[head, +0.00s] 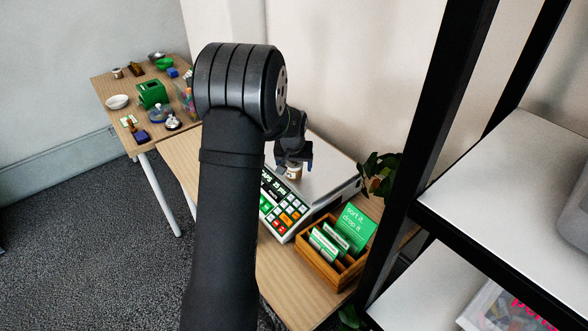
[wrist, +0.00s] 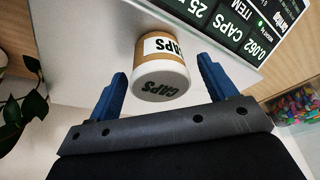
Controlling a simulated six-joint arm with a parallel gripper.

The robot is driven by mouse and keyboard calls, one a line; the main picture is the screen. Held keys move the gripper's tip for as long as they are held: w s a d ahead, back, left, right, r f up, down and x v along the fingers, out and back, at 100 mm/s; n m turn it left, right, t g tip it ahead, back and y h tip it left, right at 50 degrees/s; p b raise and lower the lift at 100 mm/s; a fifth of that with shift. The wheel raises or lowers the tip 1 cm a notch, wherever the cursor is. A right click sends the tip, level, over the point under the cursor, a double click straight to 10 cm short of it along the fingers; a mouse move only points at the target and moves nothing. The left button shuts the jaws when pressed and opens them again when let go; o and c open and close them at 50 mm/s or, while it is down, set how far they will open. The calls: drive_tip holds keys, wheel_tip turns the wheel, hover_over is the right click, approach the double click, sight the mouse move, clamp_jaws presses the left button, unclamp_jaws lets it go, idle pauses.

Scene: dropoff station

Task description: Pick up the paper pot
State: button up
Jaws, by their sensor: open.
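The paper pot (wrist: 161,72) is a small brown and white pot labelled "CAPS". It stands on the pale platform of a counting scale (wrist: 85,40). In the head view the pot (head: 294,172) shows just below my gripper (head: 293,160), partly hidden by it. In the wrist view my blue-fingered gripper (wrist: 162,70) is open, with one finger on each side of the pot. A gap shows between the pot and each finger. The scale's keypad (head: 284,207) faces the front in the head view.
A wooden card box (head: 331,268) with a green sign (head: 355,229) stands in front of the scale. A leafy plant (head: 379,174) is right of the scale. Black shelving (head: 437,150) stands at right. A second table (head: 105,92) with small items is at back left.

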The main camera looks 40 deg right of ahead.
drive_tip(key=shift+w+d+f, duration=0.15)
drive_tip(key=shift+f, duration=0.45)
drive_tip(key=shift+c, duration=0.5)
drive_tip(key=c, duration=1)
drive_tip(key=shift+r, duration=0.1)
drive_tip(key=shift+c, duration=0.2)
